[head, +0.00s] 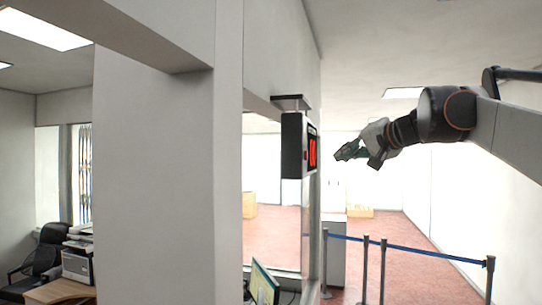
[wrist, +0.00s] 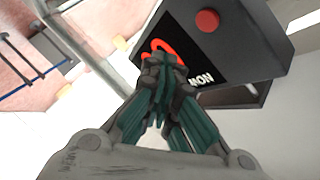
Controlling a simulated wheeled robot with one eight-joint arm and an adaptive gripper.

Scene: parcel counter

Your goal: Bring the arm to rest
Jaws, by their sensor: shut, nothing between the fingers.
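My arm reaches in from the right in the head view and is raised in the air. My gripper (head: 349,153) points left, towards a black display box with red lit figures (head: 312,153). In the wrist view my gripper (wrist: 162,66) has its green and grey fingers together, with nothing between them. The display box (wrist: 240,45) shows behind the fingertips there, with a round red button and part of a word. I cannot tell how far the fingertips are from the box.
A wide white pillar (head: 152,180) stands left of the display. Posts with a blue belt (head: 420,252) stand on the red floor below my arm. A monitor (head: 264,284) sits low in the middle. An office chair (head: 45,255) and printer (head: 78,262) are at left.

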